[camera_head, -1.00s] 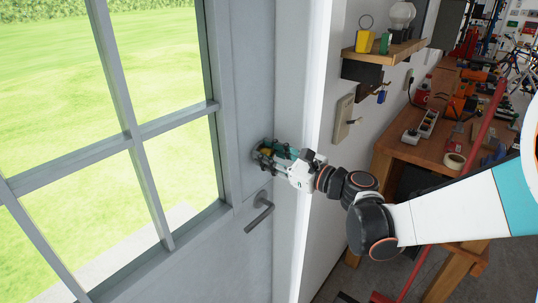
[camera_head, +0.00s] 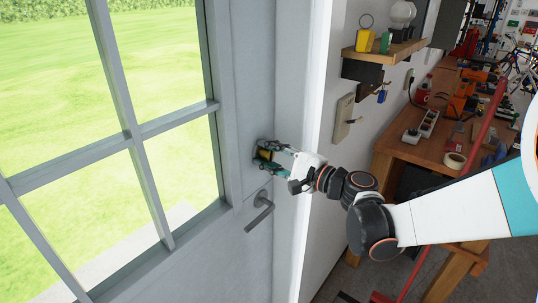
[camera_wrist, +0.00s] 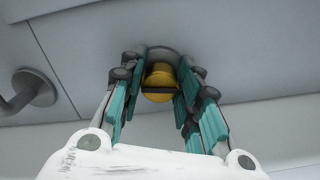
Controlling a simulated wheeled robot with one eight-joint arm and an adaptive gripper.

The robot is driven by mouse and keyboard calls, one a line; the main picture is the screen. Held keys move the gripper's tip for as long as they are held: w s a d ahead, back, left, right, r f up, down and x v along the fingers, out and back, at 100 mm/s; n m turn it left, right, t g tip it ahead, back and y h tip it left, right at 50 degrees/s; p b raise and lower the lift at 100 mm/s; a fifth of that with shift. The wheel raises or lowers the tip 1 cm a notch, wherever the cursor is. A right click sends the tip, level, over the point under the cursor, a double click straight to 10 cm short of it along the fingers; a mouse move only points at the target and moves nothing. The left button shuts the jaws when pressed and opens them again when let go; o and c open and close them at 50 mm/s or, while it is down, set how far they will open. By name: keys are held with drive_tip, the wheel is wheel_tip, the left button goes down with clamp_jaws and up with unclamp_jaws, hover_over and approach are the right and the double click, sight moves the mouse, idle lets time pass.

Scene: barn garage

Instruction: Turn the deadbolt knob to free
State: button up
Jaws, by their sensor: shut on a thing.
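The deadbolt knob (camera_wrist: 160,80) is brass-yellow with a dark slot across it, on a round grey base on the door. In the head view the knob (camera_head: 265,154) is small and partly hidden by the fingers. My gripper (camera_wrist: 160,84) has its teal-padded fingers on both sides of the knob and is shut on it. In the head view my gripper (camera_head: 265,155) reaches the door from the right. The grey door (camera_head: 233,262) appears closed in its frame.
A lever handle (camera_head: 260,211) sits just below the deadbolt; it also shows at left in the wrist view (camera_wrist: 28,90). A wall switch (camera_head: 343,118) and a small shelf (camera_head: 384,50) are right of the door frame. A cluttered workbench (camera_head: 425,150) stands farther right.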

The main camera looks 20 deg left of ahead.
drive_tip(key=shift+n, duration=1)
drive_tip(key=o, duration=1.1)
drive_tip(key=shift+c, duration=0.2)
drive_tip(key=v, duration=1.2)
drive_tip(key=shift+s+f, duration=0.15)
